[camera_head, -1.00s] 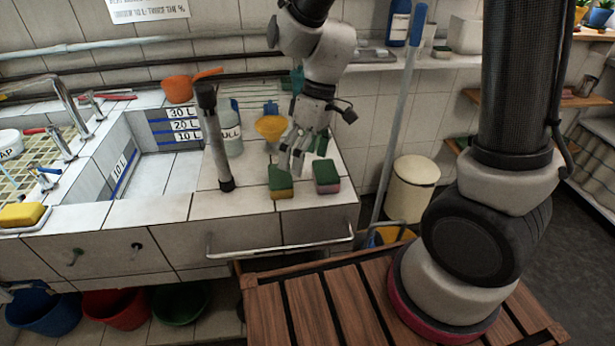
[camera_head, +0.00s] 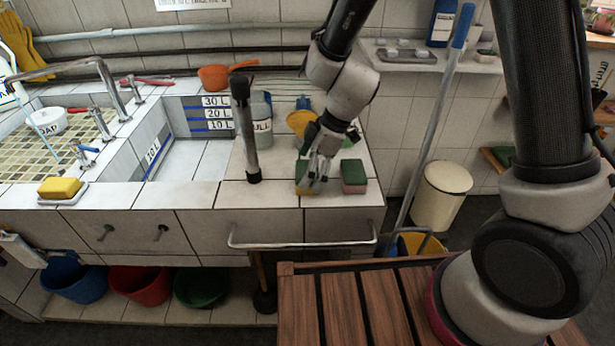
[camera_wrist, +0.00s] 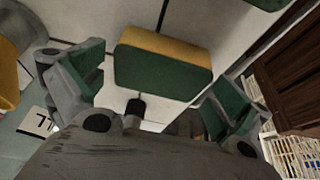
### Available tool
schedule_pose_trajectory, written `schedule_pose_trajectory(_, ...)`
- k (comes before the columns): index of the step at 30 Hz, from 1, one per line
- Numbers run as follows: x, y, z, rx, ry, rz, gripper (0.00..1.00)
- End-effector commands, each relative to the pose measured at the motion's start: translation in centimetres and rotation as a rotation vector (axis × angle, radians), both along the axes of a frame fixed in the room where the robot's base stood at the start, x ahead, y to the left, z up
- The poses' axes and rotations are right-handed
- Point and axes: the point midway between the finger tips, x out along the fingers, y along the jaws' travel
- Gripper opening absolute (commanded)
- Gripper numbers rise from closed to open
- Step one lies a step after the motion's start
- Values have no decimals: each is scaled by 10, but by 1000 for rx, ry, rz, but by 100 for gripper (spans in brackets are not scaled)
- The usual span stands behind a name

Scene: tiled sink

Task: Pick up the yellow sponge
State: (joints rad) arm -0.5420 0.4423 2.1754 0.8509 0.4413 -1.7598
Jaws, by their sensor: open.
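The yellow sponge with a green top (camera_head: 301,186) lies on the tiled counter near its front edge, partly hidden behind my fingers in the head view. In the wrist view the sponge (camera_wrist: 162,62) shows its green face and a yellow side, ahead of and between my two fingers. My gripper (camera_head: 317,178) is open and points down at the sponge. The wrist view shows its green-padded fingers spread to either side of it (camera_wrist: 160,85), with no clear contact on the sponge.
A pink sponge with a green top (camera_head: 353,178) lies just right. A dark-topped upright post (camera_head: 247,130) and a bottle (camera_head: 262,115) stand left. A metal rail (camera_head: 300,243) runs along the counter front. A yellow block (camera_head: 60,187) sits on a dish at far left.

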Motion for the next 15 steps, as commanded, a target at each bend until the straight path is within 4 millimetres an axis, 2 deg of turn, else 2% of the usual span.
schedule_pose_trajectory(3,0,4,-10,-1,0,0,100)
schedule_pose_trajectory(10,0,4,-11,0,-1,0,100)
schedule_pose_trajectory(15,0,4,-11,0,-1,0,72)
